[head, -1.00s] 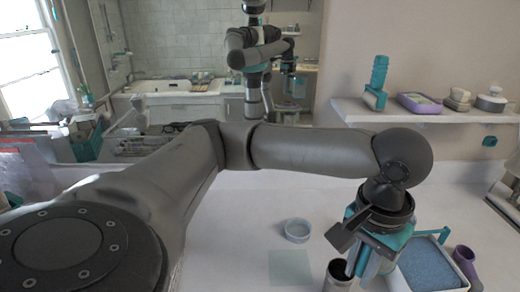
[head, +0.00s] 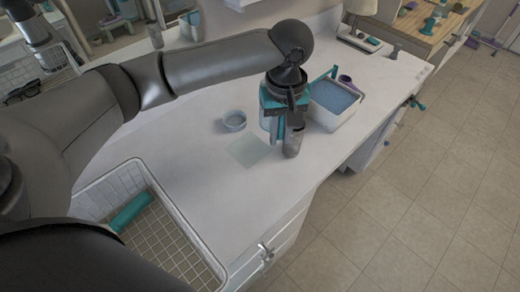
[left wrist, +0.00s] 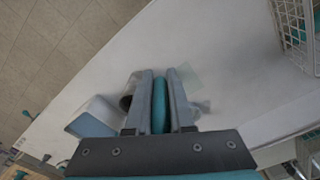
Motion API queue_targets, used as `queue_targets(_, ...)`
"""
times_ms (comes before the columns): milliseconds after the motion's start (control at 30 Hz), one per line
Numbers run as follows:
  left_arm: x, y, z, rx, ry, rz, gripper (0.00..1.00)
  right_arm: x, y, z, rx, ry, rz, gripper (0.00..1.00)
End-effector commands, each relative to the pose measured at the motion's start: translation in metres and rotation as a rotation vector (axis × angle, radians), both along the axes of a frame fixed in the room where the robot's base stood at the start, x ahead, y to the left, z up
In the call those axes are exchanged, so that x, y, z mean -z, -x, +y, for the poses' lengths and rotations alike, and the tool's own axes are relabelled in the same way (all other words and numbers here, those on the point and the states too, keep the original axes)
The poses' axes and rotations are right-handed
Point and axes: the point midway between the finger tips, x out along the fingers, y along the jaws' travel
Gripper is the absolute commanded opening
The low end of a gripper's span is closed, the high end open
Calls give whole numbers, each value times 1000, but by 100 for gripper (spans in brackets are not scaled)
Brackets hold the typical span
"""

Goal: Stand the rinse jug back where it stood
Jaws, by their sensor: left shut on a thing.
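My left gripper (head: 283,112) hangs over the counter in the head view, fingers down. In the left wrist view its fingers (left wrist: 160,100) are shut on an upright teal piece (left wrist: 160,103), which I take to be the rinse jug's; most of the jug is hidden. A grey metal cup (head: 292,146) shows close beside the fingers, and its dark mouth (left wrist: 126,103) shows left of them in the wrist view. Whether it joins the teal piece is hidden. A pale square (head: 248,150) lies on the counter just left of the cup. My right gripper is out of view.
A white basin with blue contents (head: 322,117) stands right of the gripper, with a purple cup behind it. A small round dish (head: 234,121) sits to the left. A wire basket (head: 190,232) holding a teal roll is nearer. Counter between is clear; its front edge drops right.

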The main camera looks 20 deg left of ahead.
Motion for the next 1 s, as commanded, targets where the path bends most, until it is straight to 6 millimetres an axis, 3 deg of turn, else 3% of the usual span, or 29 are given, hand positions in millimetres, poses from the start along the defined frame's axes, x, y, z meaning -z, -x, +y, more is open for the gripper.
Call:
queue_targets(33,1,-4,-1,-79,2,8,0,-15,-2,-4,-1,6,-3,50)
queue_targets(233,30,-16,5,-402,0,10,0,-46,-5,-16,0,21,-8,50)
queue_targets(500,77,-3,22,-774,-3,8,0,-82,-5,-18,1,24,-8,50)
queue_targets(700,99,11,31,-918,-3,2,0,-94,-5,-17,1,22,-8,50)
queue_targets(1000,107,15,33,-962,0,-1,0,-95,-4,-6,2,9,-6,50)
